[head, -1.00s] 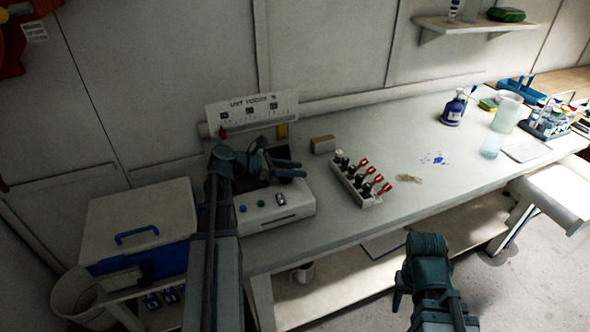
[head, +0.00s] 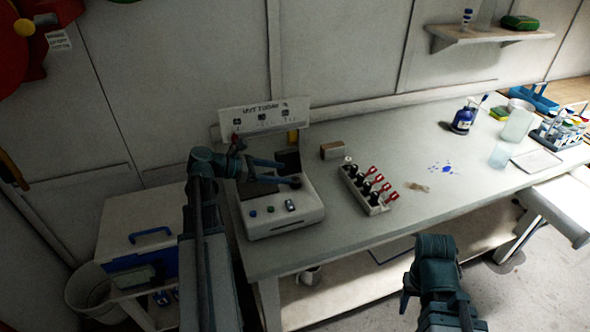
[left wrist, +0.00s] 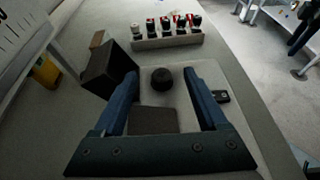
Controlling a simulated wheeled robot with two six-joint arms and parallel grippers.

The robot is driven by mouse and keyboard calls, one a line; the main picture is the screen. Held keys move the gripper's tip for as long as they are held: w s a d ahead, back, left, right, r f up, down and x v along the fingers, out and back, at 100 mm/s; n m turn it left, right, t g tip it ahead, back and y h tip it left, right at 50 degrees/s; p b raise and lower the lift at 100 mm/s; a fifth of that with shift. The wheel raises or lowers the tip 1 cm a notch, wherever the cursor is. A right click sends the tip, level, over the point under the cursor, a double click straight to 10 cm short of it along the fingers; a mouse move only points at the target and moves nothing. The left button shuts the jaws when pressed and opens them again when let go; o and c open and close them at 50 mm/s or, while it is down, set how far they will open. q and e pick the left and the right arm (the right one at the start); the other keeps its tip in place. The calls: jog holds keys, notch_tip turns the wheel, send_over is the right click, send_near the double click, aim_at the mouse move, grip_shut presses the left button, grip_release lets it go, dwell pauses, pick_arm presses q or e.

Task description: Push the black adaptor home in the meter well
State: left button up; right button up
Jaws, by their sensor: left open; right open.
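The white meter (head: 285,222) stands on the bench at the left, with small buttons on its front. The black adaptor (left wrist: 162,79) shows in the left wrist view as a round, dark knob standing on the meter's top; the well under it is hidden. In the head view the adaptor (head: 295,182) is a dark spot at my left fingertips. My left gripper (head: 277,173) is open, and in the left wrist view its two blue fingers (left wrist: 162,74) lie on either side of the adaptor with gaps. My right gripper (head: 407,290) is open, low in front of the bench, away from the meter.
A dark raised flap (left wrist: 108,70) stands beside the adaptor. A white rack (head: 362,190) with several dark and red-topped items sits right of the meter. A small brown block (head: 333,150) lies behind. The bench beyond the rack has free room.

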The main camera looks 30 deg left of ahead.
pick_arm(q)
jog(key=p+v, duration=0.1)
jog(key=v, duration=0.4)
dwell(0.8)
